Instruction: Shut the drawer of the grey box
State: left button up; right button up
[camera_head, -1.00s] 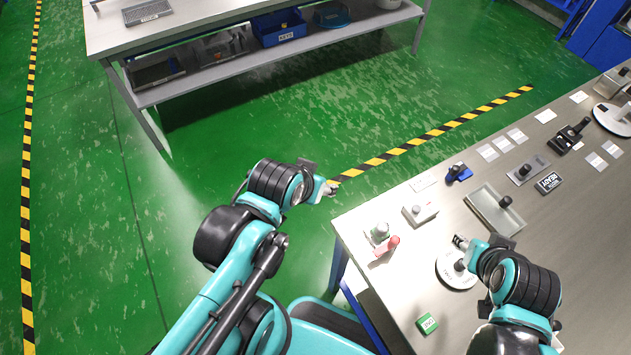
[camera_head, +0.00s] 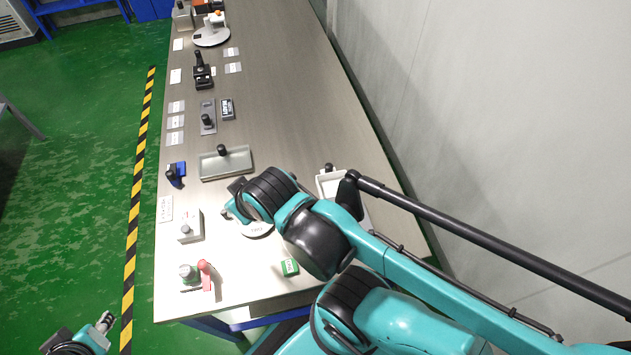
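A pale, open-topped box-like part (camera_head: 327,186) with a black knob at its far edge shows at the right of the bench, partly hidden behind my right arm. It looks like the grey box with its drawer, but I cannot tell how far the drawer is out. My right gripper (camera_head: 228,208) is over the bench, left of this part and beside a round white disc (camera_head: 258,231). Its fingers are small and partly covered by the wrist. My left gripper (camera_head: 106,321) is at the lower left, over the floor and away from the bench; its finger opening is unclear.
A shallow grey-green tray (camera_head: 240,168) with a black knob lies farther along the bench (camera_head: 285,110). A white switch box (camera_head: 190,228), a red-handled part (camera_head: 206,272) and a green block (camera_head: 290,267) are near the front. A wall (camera_head: 480,110) stands to the right.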

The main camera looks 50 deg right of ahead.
aim_at(327, 183)
jog(key=j+z, duration=0.25)
jog(key=k+j+z, duration=0.2)
jog(key=l+z, duration=0.1)
jog(key=z, duration=0.3)
jog(key=i+l+z, duration=0.1)
jog(key=z, duration=0.25)
jog(key=i+z, duration=0.15)
jog(key=z, duration=0.25)
jog(key=i+j+z, duration=0.1)
jog(key=z, duration=0.6)
